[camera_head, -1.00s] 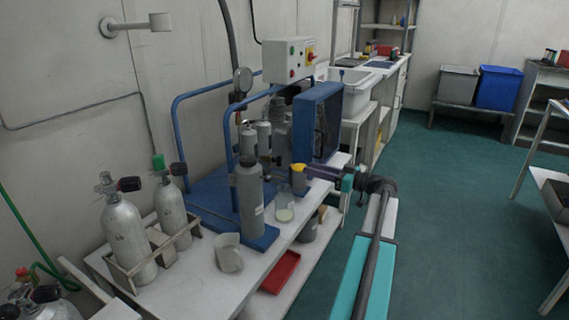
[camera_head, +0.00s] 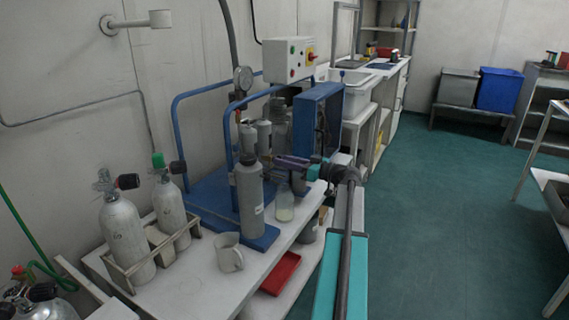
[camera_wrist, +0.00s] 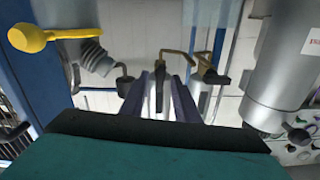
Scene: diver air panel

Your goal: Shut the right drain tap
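Two brass drain taps with dark levers show in the wrist view, one near the middle (camera_wrist: 178,54) and one to its right (camera_wrist: 208,74). I cannot tell from the picture which is the task's right tap. My gripper (camera_wrist: 163,88) is open, with its dark purple fingers apart. The middle tap's dark lever (camera_wrist: 161,80) shows between the fingers; I cannot tell if they touch it. In the head view my gripper (camera_head: 284,161) reaches in behind the tall grey cylinder (camera_head: 248,200), and the taps are hidden or too small there.
A yellow ball-ended lever (camera_wrist: 32,38) is at upper left in the wrist view, with a grey cylinder close at right (camera_wrist: 280,75). In the head view a glass jar (camera_head: 284,205) stands below my gripper, a jug (camera_head: 229,253) nearer. The blue frame (camera_head: 178,140) surrounds the spot.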

